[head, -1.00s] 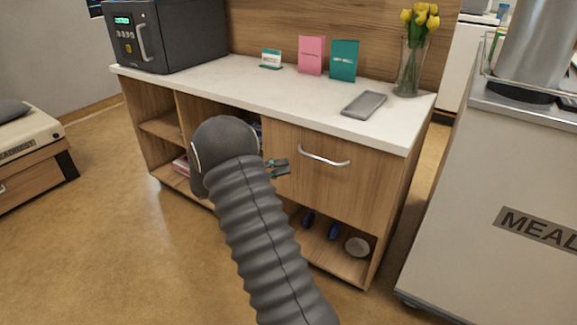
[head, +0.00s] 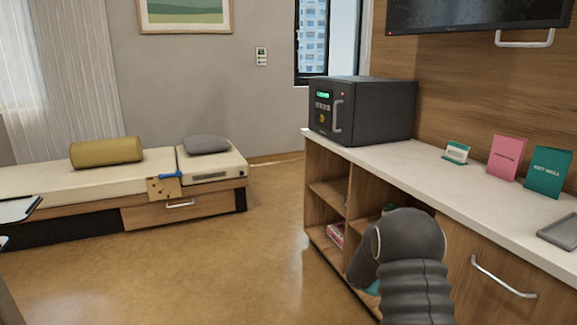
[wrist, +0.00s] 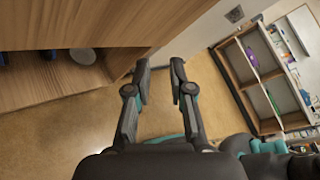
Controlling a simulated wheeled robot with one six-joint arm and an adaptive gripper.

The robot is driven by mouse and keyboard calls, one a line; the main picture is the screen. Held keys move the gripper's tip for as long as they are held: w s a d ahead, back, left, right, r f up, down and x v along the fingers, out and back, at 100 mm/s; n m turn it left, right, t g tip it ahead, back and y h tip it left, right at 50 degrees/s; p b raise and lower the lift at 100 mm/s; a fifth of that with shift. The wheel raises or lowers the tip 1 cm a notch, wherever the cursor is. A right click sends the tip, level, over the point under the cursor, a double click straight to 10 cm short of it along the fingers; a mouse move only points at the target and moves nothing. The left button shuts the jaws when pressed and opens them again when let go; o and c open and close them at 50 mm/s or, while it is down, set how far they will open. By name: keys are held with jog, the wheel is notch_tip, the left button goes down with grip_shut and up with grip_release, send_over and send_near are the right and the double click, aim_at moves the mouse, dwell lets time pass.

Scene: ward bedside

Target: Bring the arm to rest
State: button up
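My arm (head: 415,275) shows at the lower right of the head view, in front of the wooden cabinet. Its sleeve hides most of my gripper there. In the wrist view my gripper (wrist: 159,72) has its two fingers apart, with bare floor between them and nothing held. The cabinet's wooden front (wrist: 60,35) is close by at the upper left of the wrist view.
The cabinet's white counter (head: 400,165) bears a dark safe (head: 365,112), a pink card (head: 506,158), a teal card (head: 549,172) and a grey tablet (head: 560,232). A low daybed (head: 60,184) stands left. The floor (head: 200,270) between is clear.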

jog(key=s+a+r+m+t+y, duration=0.2)
jog(key=s+a+m+y, duration=0.35)
jog(key=a+m, duration=0.2)
jog(key=s+a+r+m+t+y, duration=0.2)
jog(key=s+a+m+y, duration=0.3)
jog(key=s+a+m, duration=0.3)
jog(key=s+a+r+m+t+y, duration=0.3)
jog(key=s+a+r+m+t, duration=0.3)
jog(key=r, duration=0.7)
jog(key=s+a+t, duration=0.2)
jog(key=s, duration=0.2)
jog(key=shift+s+a, duration=0.15)
jog(key=shift+s, duration=0.2)
jog(key=shift+m+y, duration=0.25)
